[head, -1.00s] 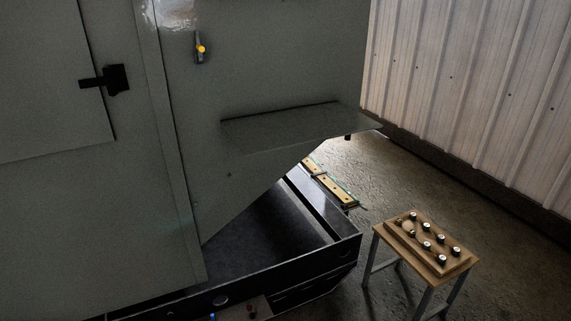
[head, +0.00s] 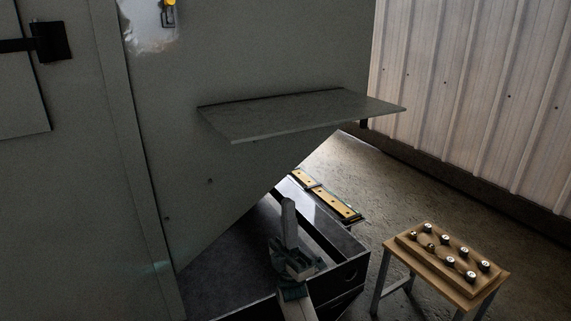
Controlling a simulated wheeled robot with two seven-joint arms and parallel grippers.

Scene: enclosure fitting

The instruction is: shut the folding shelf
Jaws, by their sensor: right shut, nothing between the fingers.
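The folding shelf (head: 305,113) is a grey flap hinged on the front of the grey enclosure (head: 270,50). It stands out roughly level from the panel, with its free edge toward me and to the right. My right gripper (head: 288,205) is shut and empty. In the picture it is below the shelf, apart from it, in front of the dark open base. Its fingers point up. My left gripper is not in view.
A small wooden stool (head: 455,270) with a board of several round knobs stands at the lower right. A dark open tray (head: 345,270) lies under the enclosure. Yellow strips (head: 325,195) lie on the floor behind it. A corrugated wall (head: 480,90) closes the right side.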

